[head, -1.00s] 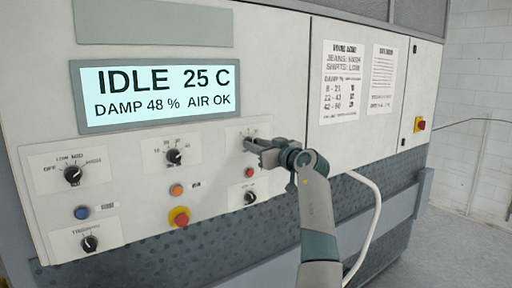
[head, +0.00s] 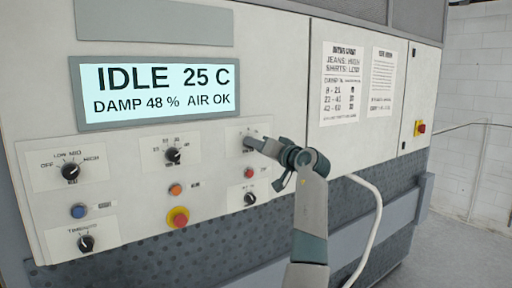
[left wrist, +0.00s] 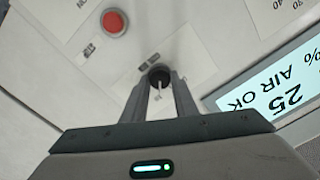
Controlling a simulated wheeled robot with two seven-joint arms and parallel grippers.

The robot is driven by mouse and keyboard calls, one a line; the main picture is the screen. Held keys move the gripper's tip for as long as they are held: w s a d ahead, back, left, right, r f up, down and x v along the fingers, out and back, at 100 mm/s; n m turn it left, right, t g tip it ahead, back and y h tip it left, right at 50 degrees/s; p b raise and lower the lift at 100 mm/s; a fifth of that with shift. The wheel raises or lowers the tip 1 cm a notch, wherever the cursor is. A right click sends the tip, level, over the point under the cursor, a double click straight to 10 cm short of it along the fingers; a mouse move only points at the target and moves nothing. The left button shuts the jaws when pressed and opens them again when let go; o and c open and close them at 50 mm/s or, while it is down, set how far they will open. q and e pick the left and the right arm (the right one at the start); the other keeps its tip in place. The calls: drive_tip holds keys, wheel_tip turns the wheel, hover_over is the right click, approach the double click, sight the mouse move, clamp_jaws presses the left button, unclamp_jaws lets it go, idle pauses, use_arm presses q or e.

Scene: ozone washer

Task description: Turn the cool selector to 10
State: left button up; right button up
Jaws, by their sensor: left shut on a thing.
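A dark round selector knob (left wrist: 158,76) with a pale pointer shows in the left wrist view. My left gripper (left wrist: 159,90) has one finger on each side of it and is shut on it. In the head view my left gripper (head: 249,142) reaches the upper right dial plate (head: 234,133) and mostly hides the knob there. The printing on that plate is too small to read, so I cannot confirm the cool label or the pointer's number. My right gripper is not in view.
Other knobs are at the upper left (head: 70,171), upper middle (head: 173,155), lower right (head: 250,199) and lower left (head: 86,243). A red button (head: 248,174) sits just below my gripper. The display (head: 155,92) reads IDLE 25 C. A white hose (head: 374,215) hangs behind my arm.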

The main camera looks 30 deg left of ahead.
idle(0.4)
use_arm(q)
drive_tip(key=o, duration=1.1)
drive_tip(key=shift+c, duration=0.2)
drive_tip(key=b+v, duration=0.7)
drive_tip(key=v, duration=1)
drive_tip(key=shift+d+b, duration=0.25)
drive_tip(key=shift+b, duration=0.15)
drive_tip(key=shift+f, duration=0.2)
